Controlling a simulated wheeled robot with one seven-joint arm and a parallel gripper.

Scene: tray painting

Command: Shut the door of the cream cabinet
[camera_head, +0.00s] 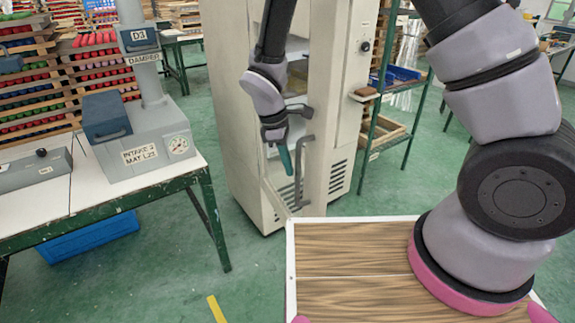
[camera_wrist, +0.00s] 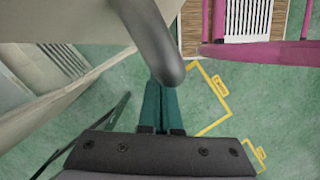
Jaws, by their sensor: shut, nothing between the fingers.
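The cream cabinet (camera_head: 235,120) stands upright in the middle of the head view. Its door (camera_head: 318,110) looks ajar, with a narrow panel seen at a steep angle; how far it stands open is hard to tell. A grey bar handle (camera_head: 304,145) sticks out from the door, and it also shows large in the wrist view (camera_wrist: 150,40). My gripper (camera_head: 286,165) is in front of the cabinet, just left of the handle in the head view. Its teal fingers (camera_wrist: 163,105) are together and empty. Whether they touch the handle or door cannot be told.
A green-framed table (camera_head: 150,192) with a grey damper machine (camera_head: 145,140) stands left. A green shelf rack (camera_head: 395,140) stands right of the cabinet. My arm covers part of the right side. Green floor (camera_head: 160,270) lies open before the cabinet, with yellow markings (camera_wrist: 215,85).

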